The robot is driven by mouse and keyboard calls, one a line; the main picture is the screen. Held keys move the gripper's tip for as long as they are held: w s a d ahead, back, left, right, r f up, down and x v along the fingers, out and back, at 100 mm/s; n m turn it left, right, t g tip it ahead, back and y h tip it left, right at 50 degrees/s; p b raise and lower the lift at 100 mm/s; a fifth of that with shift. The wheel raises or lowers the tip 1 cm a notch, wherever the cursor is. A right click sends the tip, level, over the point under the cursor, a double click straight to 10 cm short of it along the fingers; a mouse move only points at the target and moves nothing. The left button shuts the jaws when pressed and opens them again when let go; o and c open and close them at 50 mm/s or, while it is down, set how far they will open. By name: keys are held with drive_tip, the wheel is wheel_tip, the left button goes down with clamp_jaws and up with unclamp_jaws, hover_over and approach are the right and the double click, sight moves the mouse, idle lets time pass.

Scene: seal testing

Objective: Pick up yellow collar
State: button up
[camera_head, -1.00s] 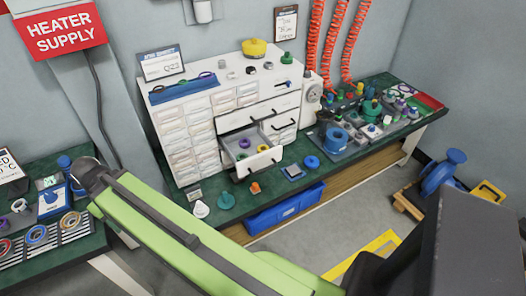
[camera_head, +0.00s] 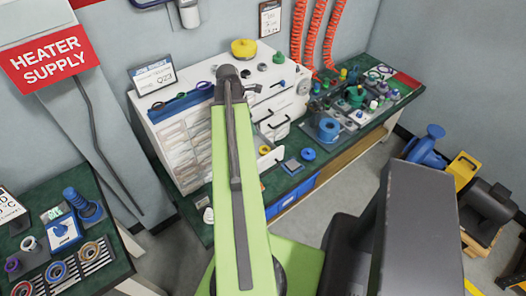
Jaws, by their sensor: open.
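A small yellow ring (camera_head: 264,150), perhaps the yellow collar, lies in the open drawer (camera_head: 274,157) of the white cabinet (camera_head: 184,150). A larger yellow round piece (camera_head: 244,48) stands on the cabinet top at the back; I cannot tell for sure which one is the collar. My green arm link stretches up the middle of the view, its dark upper end in front of the cabinet top. It hides part of the drawers. My gripper is not visible.
The green bench (camera_head: 382,118) on the right holds a blue spool (camera_head: 328,130) and many small parts. A blue bin (camera_head: 296,192) sits below the bench. A left bench holds a blue device (camera_head: 62,232) and rings. Blue equipment (camera_head: 426,147) stands on the right floor.

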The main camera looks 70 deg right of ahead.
drive_tip(key=b, duration=1.1)
approach(263, 148)
drive_tip(key=shift+s+a+f, duration=0.25)
drive_tip(key=shift+s+f, duration=0.05)
drive_tip(key=shift+f, duration=0.3)
drive_tip(key=shift+s+a+f, duration=0.2)
drive_tip(key=shift+s+f, duration=0.1)
drive_tip(key=shift+f, duration=0.3)
drive_tip(key=shift+s+f+b, duration=0.1)
drive_tip(key=shift+f+b, duration=0.25)
drive_tip(key=shift+s+d, duration=0.1)
drive_tip(key=b+x, duration=0.5)
drive_tip(key=shift+d+f, duration=0.1)
drive_tip(key=shift+d, duration=0.05)
clamp_jaws()
